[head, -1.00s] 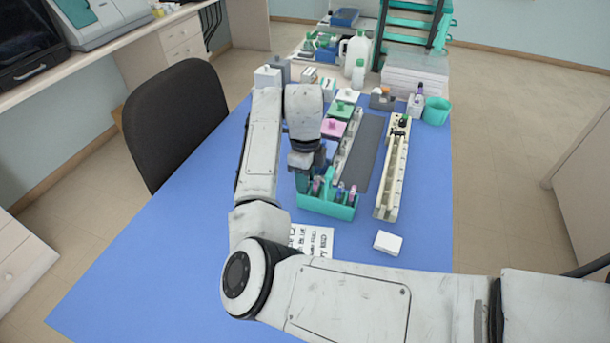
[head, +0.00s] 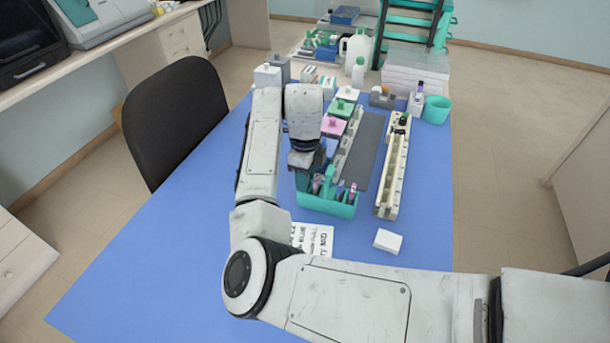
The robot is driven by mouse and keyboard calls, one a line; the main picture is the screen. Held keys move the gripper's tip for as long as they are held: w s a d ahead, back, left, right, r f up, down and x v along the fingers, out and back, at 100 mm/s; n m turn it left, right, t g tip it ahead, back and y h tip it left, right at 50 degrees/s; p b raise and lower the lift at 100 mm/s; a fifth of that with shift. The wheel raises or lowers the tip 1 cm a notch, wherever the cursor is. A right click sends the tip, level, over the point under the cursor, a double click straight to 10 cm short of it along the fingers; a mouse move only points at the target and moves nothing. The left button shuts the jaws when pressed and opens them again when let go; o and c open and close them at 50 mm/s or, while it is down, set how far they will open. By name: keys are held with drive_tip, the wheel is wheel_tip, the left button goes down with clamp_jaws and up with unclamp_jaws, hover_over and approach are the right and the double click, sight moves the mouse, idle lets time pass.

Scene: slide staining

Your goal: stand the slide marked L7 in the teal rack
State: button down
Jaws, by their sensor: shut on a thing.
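A teal rack (head: 343,209) stands on the blue table in front of my wrist. Several narrow things with pink, purple and dark ends stand upright in it. No marking is legible at this size, so I cannot tell which thing is the slide L7. My gripper (head: 304,176) points down at the rack's left back part, its fingertips largely hidden by the rack and its contents. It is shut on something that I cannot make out. I cannot tell whether the held thing touches the rack.
A long cream rail (head: 391,170) and a dark grey strip (head: 364,152) lie right of the rack. Pink (head: 332,127) and green-lidded (head: 342,106) dishes stand behind. A white box (head: 388,241) and a printed sheet (head: 312,238) lie in front. The left table side is clear.

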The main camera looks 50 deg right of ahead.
drive_tip(key=c, duration=0.7)
unclamp_jaws()
wheel_tip(320, 180, up, 11)
drive_tip(key=b, duration=0.1)
drive_tip(key=shift+f, duration=0.15)
idle(0.5)
